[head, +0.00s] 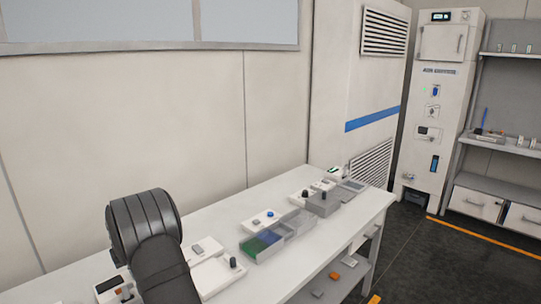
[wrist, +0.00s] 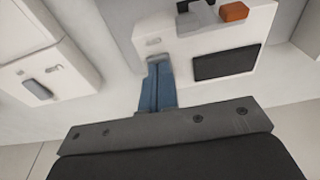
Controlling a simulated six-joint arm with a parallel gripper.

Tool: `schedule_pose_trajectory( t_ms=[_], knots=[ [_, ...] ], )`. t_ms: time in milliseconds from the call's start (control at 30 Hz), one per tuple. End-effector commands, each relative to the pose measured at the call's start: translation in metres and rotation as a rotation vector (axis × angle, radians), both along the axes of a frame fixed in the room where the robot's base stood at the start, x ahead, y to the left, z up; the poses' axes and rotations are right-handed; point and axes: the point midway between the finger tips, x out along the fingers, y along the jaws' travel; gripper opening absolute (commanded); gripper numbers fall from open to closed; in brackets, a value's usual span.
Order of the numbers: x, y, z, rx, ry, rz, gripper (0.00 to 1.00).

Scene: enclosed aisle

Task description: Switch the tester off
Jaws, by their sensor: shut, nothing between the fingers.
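A white box with a dark screen (wrist: 227,63), which looks like the tester, fills the upper middle of the wrist view. It carries an orange block (wrist: 234,12), a grey and dark part (wrist: 200,14) cut by the top edge, and a small grey mark (wrist: 153,42) near its corner. My gripper (wrist: 158,68) is shut and empty; its blue fingers overlap the box's near left corner. I cannot tell whether they touch it. In the head view a dark-screened box (head: 112,287) sits at the bench's near end, partly hidden by my arm. My gripper is hidden there.
A white panel with a grey rocker (wrist: 38,88) lies left in the wrist view. Along the bench (head: 345,205) stand a box with a blue knob (head: 262,220), a divided tray (head: 265,250) and a grey box (head: 322,203). A tall cabinet (head: 440,90) stands behind.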

Motion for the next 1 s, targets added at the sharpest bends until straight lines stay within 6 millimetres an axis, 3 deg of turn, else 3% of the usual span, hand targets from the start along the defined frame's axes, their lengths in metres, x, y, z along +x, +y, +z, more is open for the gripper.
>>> schedule_pose_trajectory(
  t_ms=[167, 1000],
  knots=[
    [0.0, 0.0, 0.004, 0.001, -0.001, 0.0, 0.0],
    [0.0, 0.0, 0.068, 0.0, 0.0, 0.0, 0.0]
  ],
)
